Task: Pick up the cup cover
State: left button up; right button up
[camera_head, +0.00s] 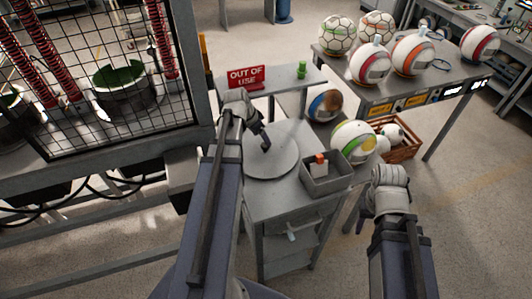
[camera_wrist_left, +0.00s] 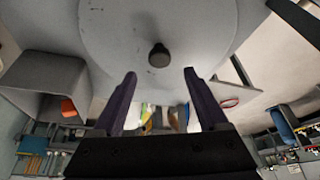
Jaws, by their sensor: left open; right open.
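The cup cover is a round, flat grey lid (camera_head: 272,162) lying on a grey metal cart. The left wrist view shows the lid (camera_wrist_left: 205,28) with a short dark knob (camera_wrist_left: 158,55) near its middle. My left gripper (camera_head: 262,138) is over the lid's far left part, close to the knob. In the left wrist view its fingers (camera_wrist_left: 160,78) are spread and empty, with the knob ahead of and between their tips. My right gripper (camera_head: 385,178) is open, right of the cart and away from the lid; its fingers are hard to make out.
A grey bin (camera_head: 326,182) with an orange-topped item stands right of the lid. A red "OUT OF USE" sign (camera_head: 246,78) stands behind. A caged press (camera_head: 100,80) is at the left. Several balls lie on a table (camera_head: 440,88) and near a crate (camera_head: 402,152) at the right.

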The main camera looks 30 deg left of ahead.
aim_at(265, 145)
pick_arm(q)
jog(key=shift+b+x, duration=0.5)
jog(key=shift+x, duration=0.5)
pick_arm(e)
jog(key=shift+w+f, duration=0.1)
jog(key=shift+f, duration=0.75)
pick_arm(q)
jog(key=b+x, duration=0.4)
jog(key=shift+s+a+f, duration=0.1)
jog(key=shift+s+f, duration=0.05)
jog(key=shift+f, duration=0.1)
jog(key=shift+f+b, duration=0.35)
jog(key=shift+b, duration=0.1)
jog(key=shift+r, duration=0.1)
pick_arm(e)
notch_tip(265, 145, down, 5)
jog(key=shift+r, duration=0.1)
pick_arm(q)
jog(key=shift+c, duration=0.4)
grip_shut()
